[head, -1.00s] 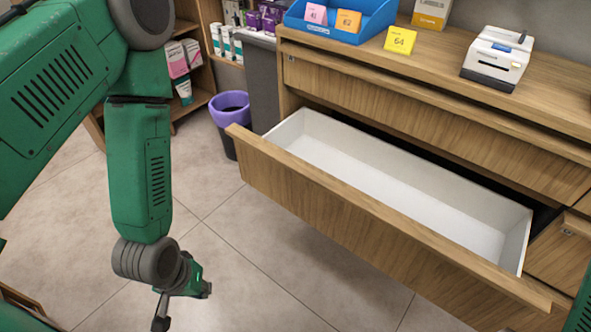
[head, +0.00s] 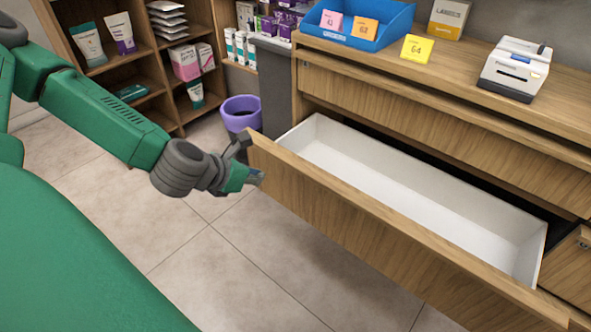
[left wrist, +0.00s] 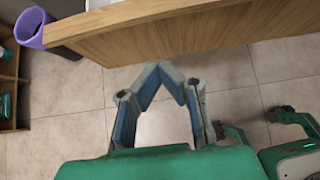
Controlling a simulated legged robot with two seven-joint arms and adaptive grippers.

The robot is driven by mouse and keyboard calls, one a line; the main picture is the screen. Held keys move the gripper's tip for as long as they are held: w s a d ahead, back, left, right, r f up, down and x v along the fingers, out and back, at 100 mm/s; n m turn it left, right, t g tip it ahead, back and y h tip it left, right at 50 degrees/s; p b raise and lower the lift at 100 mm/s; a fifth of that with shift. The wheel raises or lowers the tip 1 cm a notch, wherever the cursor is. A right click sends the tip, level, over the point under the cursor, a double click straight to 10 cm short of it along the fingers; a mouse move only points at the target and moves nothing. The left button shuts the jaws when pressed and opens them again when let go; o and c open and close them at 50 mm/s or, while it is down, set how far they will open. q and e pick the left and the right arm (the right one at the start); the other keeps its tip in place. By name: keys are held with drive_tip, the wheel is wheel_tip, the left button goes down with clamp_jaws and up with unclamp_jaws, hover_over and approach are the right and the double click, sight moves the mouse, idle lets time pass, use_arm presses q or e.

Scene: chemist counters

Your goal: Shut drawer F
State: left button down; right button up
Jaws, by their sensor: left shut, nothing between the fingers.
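A wide wooden drawer with a white inside (head: 400,195) stands pulled out of the counter, and it is empty. No letter can be read on it, so I cannot confirm that it is drawer F. Its wooden front (head: 370,235) also shows in the left wrist view (left wrist: 200,28). My left gripper (head: 258,176) is shut and empty, in front of the left end of the drawer front. In the left wrist view its closed fingertips (left wrist: 163,72) point at the lower edge of the front; whether they touch it I cannot tell. My right gripper is not in view.
The counter top holds a blue bin (head: 362,22), a yellow card (head: 416,48) and a white printer (head: 515,68). A purple waste bin (head: 240,113) stands on the floor beyond the drawer's left end. Shelves (head: 150,50) stand behind. The floor before the drawer is clear.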

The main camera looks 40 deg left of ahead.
sight(295, 170)
use_arm(q)
drive_tip(key=shift+w+d+r+b+x, duration=0.1)
drive_tip(key=shift+w+r+b+x, duration=0.4)
drive_tip(key=shift+x, duration=1.6)
drive_tip(key=shift+w+d+r+b+x, duration=0.15)
drive_tip(key=shift+b+x, duration=0.8)
drive_tip(key=shift+x, duration=1.1)
drive_tip(key=shift+w+a+r+b+x, duration=0.2)
drive_tip(key=shift+b+x, duration=0.5)
drive_tip(key=shift+x, duration=1.4)
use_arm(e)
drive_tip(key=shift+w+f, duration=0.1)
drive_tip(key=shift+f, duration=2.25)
use_arm(q)
drive_tip(key=shift+d+r, duration=0.1)
drive_tip(key=shift+d, duration=0.05)
